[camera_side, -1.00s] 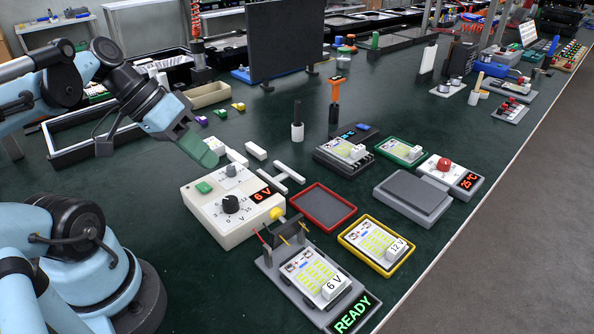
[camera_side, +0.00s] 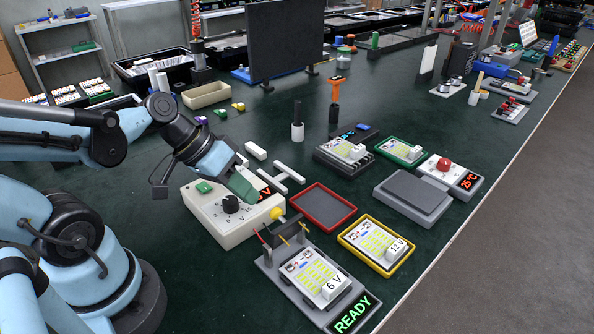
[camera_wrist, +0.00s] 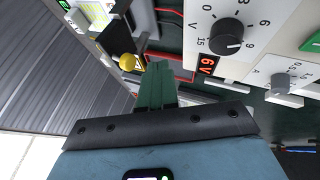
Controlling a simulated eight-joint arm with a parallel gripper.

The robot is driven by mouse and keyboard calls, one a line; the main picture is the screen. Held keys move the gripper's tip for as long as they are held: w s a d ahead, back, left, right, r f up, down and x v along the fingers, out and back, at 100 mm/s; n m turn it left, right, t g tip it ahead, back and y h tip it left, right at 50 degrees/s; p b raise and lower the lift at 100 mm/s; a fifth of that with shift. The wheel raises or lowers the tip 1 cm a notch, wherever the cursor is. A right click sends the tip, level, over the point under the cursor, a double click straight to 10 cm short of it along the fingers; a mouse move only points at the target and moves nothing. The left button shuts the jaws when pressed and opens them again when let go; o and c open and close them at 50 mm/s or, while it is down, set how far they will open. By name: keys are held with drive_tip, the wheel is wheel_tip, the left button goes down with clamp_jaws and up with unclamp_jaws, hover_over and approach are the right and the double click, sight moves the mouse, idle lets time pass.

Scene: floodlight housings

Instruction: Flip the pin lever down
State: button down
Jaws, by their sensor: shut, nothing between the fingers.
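The pin lever, a dark bar (camera_side: 284,236) with a yellow ball knob (camera_side: 277,213), stands raised at the back of a grey test fixture (camera_side: 270,275). A lamp board (camera_side: 318,272) with a white "6 V" block lies on this fixture, and its display (camera_side: 352,313) reads "READY". My gripper (camera_side: 248,196) has green fingers, shut and empty, above the power supply's right part. It is up and left of the knob, apart from it in the side view. In the wrist view the knob (camera_wrist: 128,62) is just left of the fingertips (camera_wrist: 158,66).
The cream power supply (camera_side: 222,222) has a black dial, a green button and a red display partly hidden by my gripper. An empty red tray (camera_side: 322,207) and a yellow-framed "12 V" board (camera_side: 405,264) are right of the lever. White T-handled bars (camera_side: 282,176) lie behind.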

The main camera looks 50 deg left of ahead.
sight(278, 209)
drive_tip(key=shift+w+d+f, duration=0.1)
drive_tip(key=shift+w+d, duration=0.05)
drive_tip(key=shift+d, duration=0.6)
drive_tip(key=shift+w+d+f, duration=0.1)
drive_tip(key=shift+w+d, duration=0.05)
drive_tip(key=shift+d, duration=0.6)
drive_tip(key=shift+d+r+y, duration=0.25)
drive_tip(key=shift+d+y, duration=0.2)
drive_tip(key=shift+y, duration=0.15)
drive_tip(key=shift+d+r+m+y, duration=0.25)
drive_tip(key=shift+d+y, duration=0.25)
drive_tip(key=shift+y, duration=0.1)
drive_tip(key=shift+d+r+m+y, duration=0.2)
drive_tip(key=shift+d+m+y, duration=0.05)
drive_tip(key=shift+d+y, duration=0.3)
drive_tip(key=d+y, duration=0.1)
drive_tip(key=d+m+y, duration=0.1)
drive_tip(key=y, duration=0.1)
drive_tip(key=shift+d+r+y, duration=0.2)
drive_tip(key=shift+d+y, duration=0.05)
drive_tip(key=shift+d, duration=0.1)
drive_tip(key=d, duration=0.1)
drive_tip(key=d+y, duration=0.1)
drive_tip(key=d, duration=0.1)
drive_tip(key=shift+f, duration=0.4)
drive_tip(key=shift+r, duration=0.15)
